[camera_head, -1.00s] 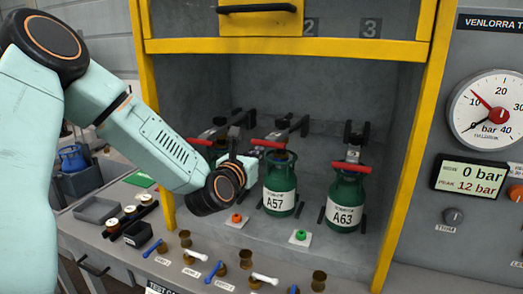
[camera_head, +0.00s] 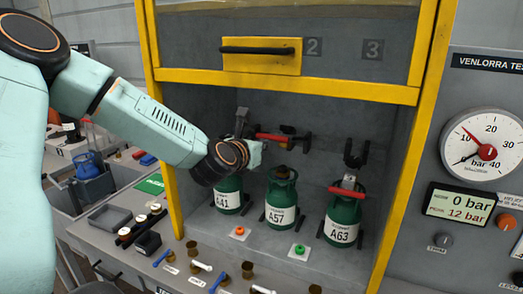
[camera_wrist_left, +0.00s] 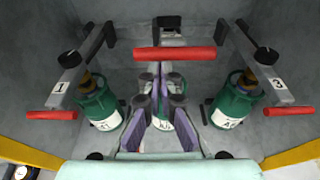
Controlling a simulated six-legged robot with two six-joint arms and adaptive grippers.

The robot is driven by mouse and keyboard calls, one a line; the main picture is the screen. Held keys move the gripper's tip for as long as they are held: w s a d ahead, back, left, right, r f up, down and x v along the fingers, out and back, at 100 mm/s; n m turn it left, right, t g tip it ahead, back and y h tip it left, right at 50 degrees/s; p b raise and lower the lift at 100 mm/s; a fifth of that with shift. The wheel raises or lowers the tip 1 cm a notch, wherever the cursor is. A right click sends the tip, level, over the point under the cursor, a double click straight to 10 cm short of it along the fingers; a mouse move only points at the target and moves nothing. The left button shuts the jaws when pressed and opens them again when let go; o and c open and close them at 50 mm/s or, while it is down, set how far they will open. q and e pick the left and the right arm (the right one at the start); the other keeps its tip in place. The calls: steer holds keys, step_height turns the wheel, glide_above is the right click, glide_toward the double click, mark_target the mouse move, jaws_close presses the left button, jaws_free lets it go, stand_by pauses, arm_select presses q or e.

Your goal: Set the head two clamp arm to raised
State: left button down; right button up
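The head two clamp arm shows its red handle (camera_head: 275,137) above and clear of the green cylinder A57 (camera_head: 281,190), whose top is uncovered; the arm looks raised. In the left wrist view this red handle (camera_wrist_left: 175,54) lies level across the upper middle, beyond my fingers. My left gripper (camera_wrist_left: 160,88) has its two purple-padded fingers apart, with nothing held between them; part of cylinder A57 (camera_wrist_left: 163,115) shows through the gap. In the head view my left wrist is in front of cylinder A41 and the fingers are mostly hidden. My right gripper is not in view.
Clamp arms one (camera_wrist_left: 68,75) and three (camera_wrist_left: 268,73) flank the middle, their red handles low beside their cylinders. The yellow-framed guard (camera_head: 260,62) is above. Small levers and buttons line the front ledge. A pressure gauge (camera_head: 487,150) is at right.

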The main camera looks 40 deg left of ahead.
arm_select(q)
steer(key=shift+w+a+r, duration=0.1)
steer(key=shift+w+r, duration=0.25)
steer(key=shift+r, duration=0.5)
steer(key=shift+w+a+r, duration=0.1)
steer(key=shift+w+r, duration=0.25)
steer(key=shift+r, duration=0.55)
steer(key=shift+w+a+r, duration=0.1)
steer(key=shift+w+r, duration=0.25)
steer(key=shift+r, duration=0.5)
steer(key=shift+s, duration=0.15)
